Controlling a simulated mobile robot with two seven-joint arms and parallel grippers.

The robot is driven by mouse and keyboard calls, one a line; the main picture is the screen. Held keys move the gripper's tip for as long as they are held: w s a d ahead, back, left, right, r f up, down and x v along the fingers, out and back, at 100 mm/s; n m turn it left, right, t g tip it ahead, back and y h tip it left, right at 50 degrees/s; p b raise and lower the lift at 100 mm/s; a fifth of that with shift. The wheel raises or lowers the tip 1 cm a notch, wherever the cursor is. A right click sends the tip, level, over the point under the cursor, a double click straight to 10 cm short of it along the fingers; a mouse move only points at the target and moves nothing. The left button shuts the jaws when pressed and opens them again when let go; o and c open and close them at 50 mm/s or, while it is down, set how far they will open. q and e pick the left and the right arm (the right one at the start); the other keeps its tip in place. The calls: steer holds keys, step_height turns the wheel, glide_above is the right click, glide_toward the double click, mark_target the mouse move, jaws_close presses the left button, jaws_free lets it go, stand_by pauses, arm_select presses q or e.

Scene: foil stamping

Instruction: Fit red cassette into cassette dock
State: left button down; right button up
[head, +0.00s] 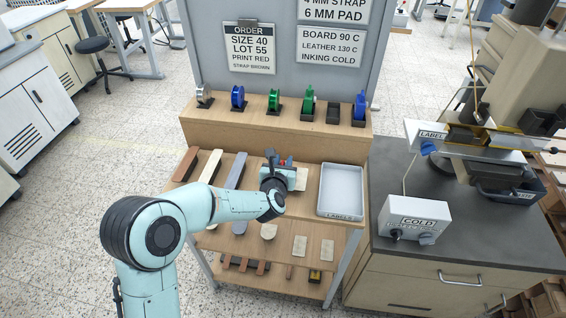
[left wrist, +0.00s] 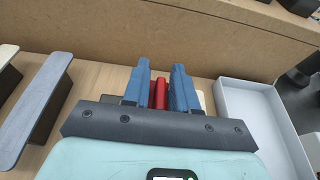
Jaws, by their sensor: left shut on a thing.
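My left gripper (head: 279,162) is over the upper deck of the wooden cart, just in front of the raised shelf. In the left wrist view its two blue fingers are shut on the red cassette (left wrist: 159,94), which shows as a narrow red strip between them. In the head view only a small red patch of the cassette (head: 284,162) shows; the gripper hides the rest. I cannot tell whether it touches the deck. No part is clearly recognisable as the cassette dock; the stamping machine (head: 487,140) stands on the dark counter at right. My right gripper is not in view.
The raised shelf (head: 220,117) bears several coloured spools and an empty black holder (head: 333,114). A white tray (head: 341,214) lies right of my gripper, and strap pieces (head: 234,172) lie left. A control box (head: 415,220) stands on the counter (head: 400,165).

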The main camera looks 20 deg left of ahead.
arm_select(q)
steer(key=shift+f, duration=0.1)
steer(key=c, duration=1.2)
jaws_free()
steer(key=shift+f, duration=0.1)
steer(key=shift+c, duration=0.2)
steer(key=o, duration=0.4)
steer(key=shift+c, duration=0.2)
